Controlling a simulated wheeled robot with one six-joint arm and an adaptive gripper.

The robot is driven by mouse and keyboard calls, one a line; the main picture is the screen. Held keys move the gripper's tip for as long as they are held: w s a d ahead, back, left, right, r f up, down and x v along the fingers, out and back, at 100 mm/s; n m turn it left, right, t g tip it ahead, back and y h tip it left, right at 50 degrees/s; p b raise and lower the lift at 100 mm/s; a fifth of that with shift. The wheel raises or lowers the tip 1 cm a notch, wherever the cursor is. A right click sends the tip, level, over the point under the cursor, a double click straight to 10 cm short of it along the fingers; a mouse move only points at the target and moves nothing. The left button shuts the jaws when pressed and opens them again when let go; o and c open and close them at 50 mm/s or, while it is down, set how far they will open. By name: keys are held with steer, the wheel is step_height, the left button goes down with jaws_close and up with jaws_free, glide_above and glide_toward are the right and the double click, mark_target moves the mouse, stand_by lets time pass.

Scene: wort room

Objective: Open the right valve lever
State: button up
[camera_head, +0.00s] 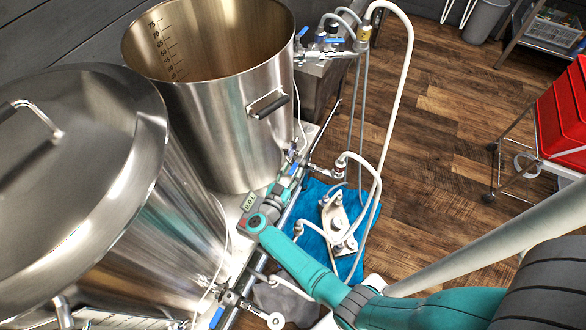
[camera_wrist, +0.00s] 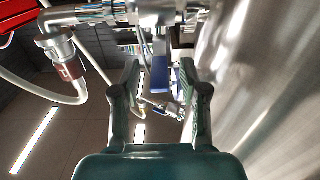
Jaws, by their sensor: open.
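In the wrist view, a blue valve lever (camera_wrist: 160,76) hangs from a metal valve on a horizontal pipe (camera_wrist: 100,14). It appears between the two green fingers of my gripper (camera_wrist: 163,92), which stand apart with nothing held. I cannot tell how deep the lever is between them. In the head view, my gripper (camera_head: 284,188) is at the pipework beside the tall open kettle, near a blue lever (camera_head: 294,170). My arm partly hides the valve there. Another blue lever (camera_head: 217,317) is at the lower edge, on the valve by the lidded kettle.
The open kettle (camera_head: 215,95) and lidded kettle (camera_head: 75,190) stand close on the left. A white hose (camera_head: 405,80) and a pump (camera_head: 340,215) on a blue mat (camera_head: 312,200) are right of the pipes. Red bins (camera_head: 562,112) stand far right. The wooden floor between is clear.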

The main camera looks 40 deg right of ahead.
steer(key=shift+x, duration=0.75)
jaws_close()
